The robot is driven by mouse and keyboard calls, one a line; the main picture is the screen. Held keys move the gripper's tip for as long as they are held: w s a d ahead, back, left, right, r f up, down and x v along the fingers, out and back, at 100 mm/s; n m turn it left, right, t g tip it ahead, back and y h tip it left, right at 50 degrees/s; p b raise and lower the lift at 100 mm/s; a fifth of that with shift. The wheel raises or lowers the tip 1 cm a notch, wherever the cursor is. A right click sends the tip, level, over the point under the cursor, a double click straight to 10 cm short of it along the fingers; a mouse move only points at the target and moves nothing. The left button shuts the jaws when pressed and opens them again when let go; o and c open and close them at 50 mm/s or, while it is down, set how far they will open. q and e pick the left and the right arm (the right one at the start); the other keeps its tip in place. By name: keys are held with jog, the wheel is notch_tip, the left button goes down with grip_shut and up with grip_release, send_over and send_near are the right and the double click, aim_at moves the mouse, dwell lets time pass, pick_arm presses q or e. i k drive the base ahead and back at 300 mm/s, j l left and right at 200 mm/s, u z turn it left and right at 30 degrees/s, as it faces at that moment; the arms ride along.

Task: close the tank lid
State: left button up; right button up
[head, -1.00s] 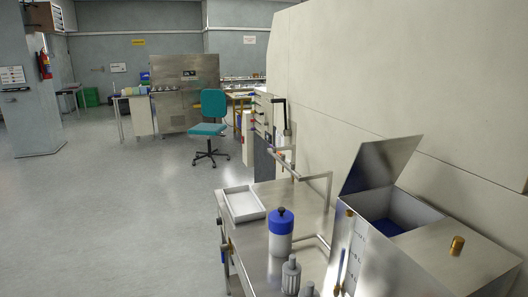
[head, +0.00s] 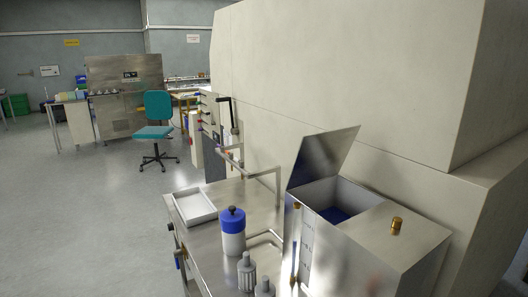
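The steel tank (head: 355,255) stands at the lower right of the head view, on the right part of a steel bench. Its lid (head: 325,158) is a flat metal plate, standing open and tilted up at the back left of the opening. Dark blue contents (head: 336,215) show inside. A brass knob (head: 396,225) sits on the fixed right part of the tank's top. Neither of my grippers is in view.
The steel bench (head: 207,242) carries a white tray (head: 194,206), a blue-and-white bottle (head: 232,232) and grey fittings (head: 246,271) left of the tank. A bent metal rail (head: 262,174) rises behind them. A large beige housing (head: 330,80) stands behind. Open floor (head: 85,230) lies left, with a teal chair (head: 156,120) farther back.

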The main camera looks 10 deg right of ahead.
aim_at(320, 156)
jog(key=i+j+z, duration=0.1)
jog(key=z, duration=1.1)
jog(key=i+j+z, duration=0.1)
jog(key=j+z, duration=0.25)
jog(key=j, duration=0.35)
jog(key=j+z, duration=0.4)
jog(key=j, duration=0.25)
jog(key=k+j+z, duration=0.15)
jog(key=j+z, duration=0.2)
jog(key=j, duration=0.35)
